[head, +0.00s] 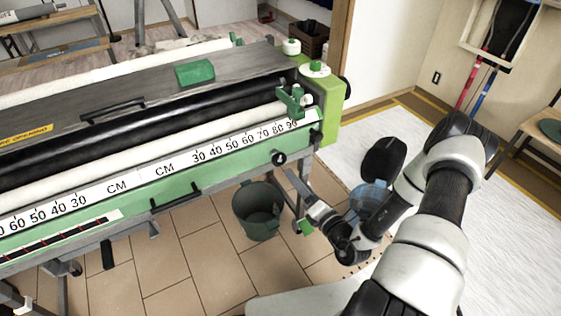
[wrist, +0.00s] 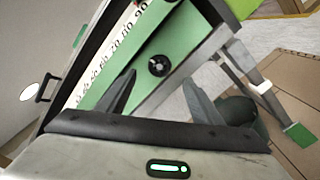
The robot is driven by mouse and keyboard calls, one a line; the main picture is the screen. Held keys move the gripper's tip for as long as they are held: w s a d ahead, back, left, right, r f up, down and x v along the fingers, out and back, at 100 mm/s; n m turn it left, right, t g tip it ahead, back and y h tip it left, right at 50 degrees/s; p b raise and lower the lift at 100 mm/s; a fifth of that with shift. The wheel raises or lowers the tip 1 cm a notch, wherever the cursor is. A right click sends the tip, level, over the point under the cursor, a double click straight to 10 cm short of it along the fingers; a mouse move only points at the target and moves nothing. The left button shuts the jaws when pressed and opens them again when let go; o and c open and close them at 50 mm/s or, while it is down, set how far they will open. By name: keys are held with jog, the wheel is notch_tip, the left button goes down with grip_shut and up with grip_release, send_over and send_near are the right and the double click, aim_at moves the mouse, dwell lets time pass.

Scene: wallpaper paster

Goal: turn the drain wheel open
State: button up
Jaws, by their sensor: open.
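The drain wheel is a small round black knob (head: 279,158) on the green front panel of the pasting machine (head: 225,168), near its right end. It also shows in the wrist view (wrist: 159,66), between and beyond my fingertips. My gripper (head: 291,177) is just below and right of the wheel in the head view, apart from it. In the wrist view my gripper (wrist: 159,79) has its two fingers spread, with nothing held between them. The wheel's face is in full view there.
A dark green bucket (head: 259,212) stands on the tiled floor below the machine, left of my gripper. A clear blue bucket (head: 370,200) is partly behind my arm. Grey machine legs are close to the gripper. Tiled floor in front is clear.

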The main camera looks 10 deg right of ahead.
aim_at(281, 160)
jog(key=b+x, duration=0.1)
jog(key=x, duration=1)
jog(key=shift+w+b, duration=0.1)
jog(key=shift+b, duration=0.25)
jog(key=c, duration=1.1)
jog(key=shift+o, duration=0.2)
